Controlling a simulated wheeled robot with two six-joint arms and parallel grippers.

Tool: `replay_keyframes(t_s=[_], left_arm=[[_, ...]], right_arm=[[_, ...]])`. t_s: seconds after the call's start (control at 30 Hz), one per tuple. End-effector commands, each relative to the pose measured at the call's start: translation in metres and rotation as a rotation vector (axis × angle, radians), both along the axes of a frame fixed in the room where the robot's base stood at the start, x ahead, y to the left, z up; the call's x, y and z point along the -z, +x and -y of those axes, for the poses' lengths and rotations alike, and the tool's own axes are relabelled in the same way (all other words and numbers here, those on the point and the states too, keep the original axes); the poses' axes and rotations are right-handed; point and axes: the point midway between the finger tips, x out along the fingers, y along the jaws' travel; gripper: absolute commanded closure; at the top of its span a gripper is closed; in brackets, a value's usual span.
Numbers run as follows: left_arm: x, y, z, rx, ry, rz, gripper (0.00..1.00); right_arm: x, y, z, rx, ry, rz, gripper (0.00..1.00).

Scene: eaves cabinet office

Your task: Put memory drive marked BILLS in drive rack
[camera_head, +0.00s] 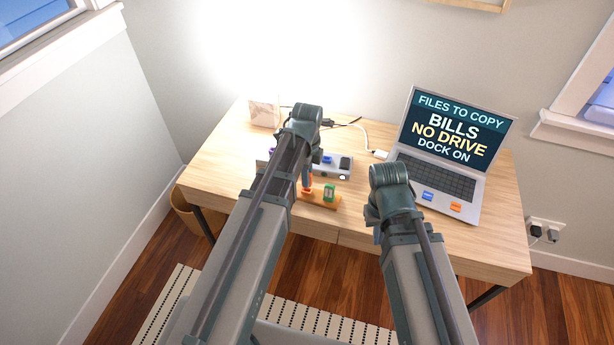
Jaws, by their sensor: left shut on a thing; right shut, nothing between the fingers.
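A wooden drive rack (322,202) lies on the desk near its front edge, partly hidden by my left arm. A green drive (329,191) stands in it. An orange drive (307,190) is beside the green one at the rack, under the fingers of my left gripper (306,181). The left gripper is shut on it, mostly hidden behind my arm. No marking on either drive is readable. My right gripper (377,235) is shut and empty near the desk's front edge, largely hidden by its arm.
A grey dock (341,172) with a blue piece sits behind the rack. The laptop (440,180) at right reads "FILES TO COPY BILLS NO DRIVE DOCK ON". Blue (428,195) and orange (455,207) pieces are on its front. Cables run behind. Clear desk lies at left.

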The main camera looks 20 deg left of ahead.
Motion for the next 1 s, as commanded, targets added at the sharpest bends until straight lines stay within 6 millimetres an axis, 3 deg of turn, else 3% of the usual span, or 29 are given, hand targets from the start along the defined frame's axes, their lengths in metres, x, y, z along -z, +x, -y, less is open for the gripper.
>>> replay_keyframes(t_s=[1.0], left_arm=[[0.020, 0.000, 0.000, 0.000, 0.000, 0.000, 1.00]], right_arm=[[0.020, 0.000, 0.000, 0.000, 0.000, 0.000, 1.00]])
